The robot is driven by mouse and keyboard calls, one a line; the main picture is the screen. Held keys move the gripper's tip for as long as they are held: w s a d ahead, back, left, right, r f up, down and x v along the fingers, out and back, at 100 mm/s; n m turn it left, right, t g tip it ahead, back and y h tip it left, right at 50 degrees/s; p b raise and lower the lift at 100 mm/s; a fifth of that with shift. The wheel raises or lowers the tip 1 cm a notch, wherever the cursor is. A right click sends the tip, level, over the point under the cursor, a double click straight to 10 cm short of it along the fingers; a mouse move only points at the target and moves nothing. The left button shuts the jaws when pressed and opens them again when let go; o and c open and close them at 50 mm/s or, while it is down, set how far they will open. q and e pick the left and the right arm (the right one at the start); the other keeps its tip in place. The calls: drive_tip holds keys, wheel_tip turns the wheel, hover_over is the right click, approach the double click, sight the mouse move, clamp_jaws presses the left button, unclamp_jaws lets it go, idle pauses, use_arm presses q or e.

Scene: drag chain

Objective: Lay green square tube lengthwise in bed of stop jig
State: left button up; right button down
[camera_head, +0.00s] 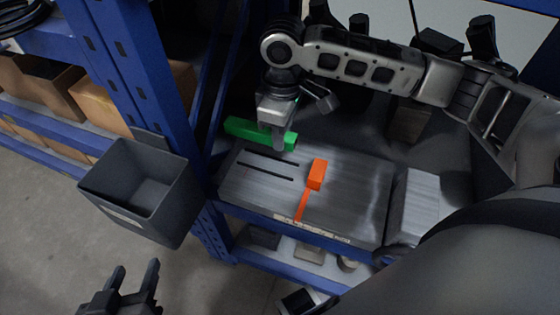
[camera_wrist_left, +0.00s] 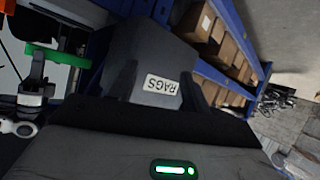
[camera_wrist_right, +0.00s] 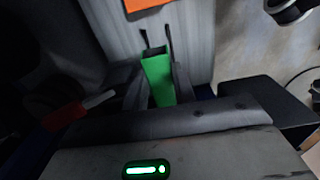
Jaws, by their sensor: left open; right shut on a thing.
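The green square tube (camera_head: 245,130) is held in my right gripper (camera_head: 278,143), over the far left edge of the stop jig. In the right wrist view the tube (camera_wrist_right: 157,80) sits between the two fingers, one end pointing at the jig's two dark parallel lines. The stop jig (camera_head: 350,205) is a grey plate with these lines and an orange block (camera_head: 317,174). Its bed appears empty. I cannot tell the tube's height above the plate. My left gripper (camera_head: 134,280) is open and empty at the bottom left, away from the jig.
A blue upright (camera_head: 125,65) stands behind the bin. A pale grey block (camera_head: 415,207) lies right of the jig. Cardboard boxes (camera_head: 35,82) fill the left shelves.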

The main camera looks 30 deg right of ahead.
sight(282, 169)
wheel_tip(282, 169, down, 3)
drive_tip(key=shift+f, duration=0.1)
drive_tip(key=shift+f+b, duration=0.35)
drive_tip(key=shift+f, duration=0.05)
wheel_tip(282, 169, down, 4)
drive_tip(key=shift+b, duration=0.65)
drive_tip(key=shift+f, duration=0.4)
use_arm(q)
drive_tip(key=shift+g, duration=0.5)
drive_tip(key=f, duration=0.3)
drive_tip(key=d+f, duration=0.1)
drive_tip(key=shift+w+f, duration=0.3)
drive_tip(key=shift+w, duration=0.05)
drive_tip(key=shift+r, duration=0.1)
use_arm(e)
drive_tip(key=c, duration=1.1)
unclamp_jaws()
drive_tip(key=shift+c, duration=0.2)
use_arm(q)
drive_tip(key=shift+r, duration=0.25)
drive_tip(key=shift+f, duration=0.1)
